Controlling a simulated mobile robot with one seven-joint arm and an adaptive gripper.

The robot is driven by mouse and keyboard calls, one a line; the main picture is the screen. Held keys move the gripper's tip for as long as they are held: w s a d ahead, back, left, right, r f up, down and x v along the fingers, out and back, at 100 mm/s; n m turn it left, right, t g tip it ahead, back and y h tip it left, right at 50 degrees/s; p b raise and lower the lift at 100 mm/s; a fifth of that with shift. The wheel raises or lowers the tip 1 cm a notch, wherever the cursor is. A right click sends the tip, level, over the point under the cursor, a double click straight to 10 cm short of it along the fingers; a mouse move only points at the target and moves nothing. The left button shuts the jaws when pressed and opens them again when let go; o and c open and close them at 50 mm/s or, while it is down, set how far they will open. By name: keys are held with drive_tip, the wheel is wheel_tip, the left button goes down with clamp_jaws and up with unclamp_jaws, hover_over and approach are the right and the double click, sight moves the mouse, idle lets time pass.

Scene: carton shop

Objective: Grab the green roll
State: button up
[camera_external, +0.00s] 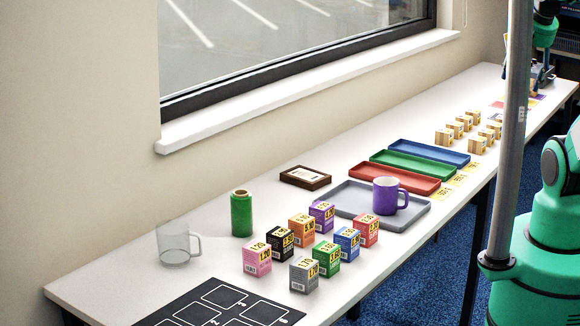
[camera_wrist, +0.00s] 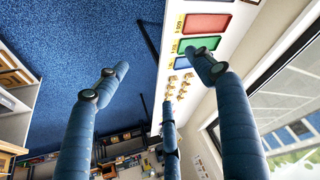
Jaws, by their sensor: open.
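The green roll (camera_external: 242,214) stands upright on the white table, near the window side, between a clear mug and a group of small boxes. In the wrist view my gripper (camera_wrist: 158,62) is open, its fingers spread wide with nothing between them. It points along the table and the blue floor, and the roll is not visible in that view. I cannot make out my gripper in the external view, so its distance from the roll cannot be told.
The clear mug (camera_external: 174,243) stands left of the roll. Several small coloured boxes (camera_external: 326,258) stand to its right. A grey tray (camera_external: 345,198) holds a purple mug (camera_external: 386,196). A brown frame (camera_external: 305,177) lies behind. A black grid mat (camera_external: 190,304) lies in front.

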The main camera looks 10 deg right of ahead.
drive_tip(key=shift+w+r, duration=0.1)
drive_tip(key=w+a+r+g+y+p, duration=0.15)
drive_tip(key=w+a+r, duration=0.25)
drive_tip(key=w+a, duration=1)
drive_tip(key=w+a+f+n+g+p, duration=0.1)
drive_tip(key=w+a+f, duration=0.1)
drive_tip(key=w+a, duration=0.45)
drive_tip(key=w+a+f+g+p, duration=0.1)
drive_tip(key=w+a+f+p, duration=0.15)
drive_tip(key=a, duration=0.75)
drive_tip(key=g+h+p, duration=0.2)
drive_tip(key=p, duration=0.1)
hover_over(241, 193)
drive_tip(key=shift+n+y, duration=0.25)
drive_tip(key=shift+n, duration=0.15)
drive_tip(key=f, duration=2.7)
drive_tip(key=shift+w+d, duration=0.15)
drive_tip(key=shift+w, duration=0.1)
drive_tip(key=shift+s+f, duration=0.1)
drive_tip(key=shift+f, duration=0.05)
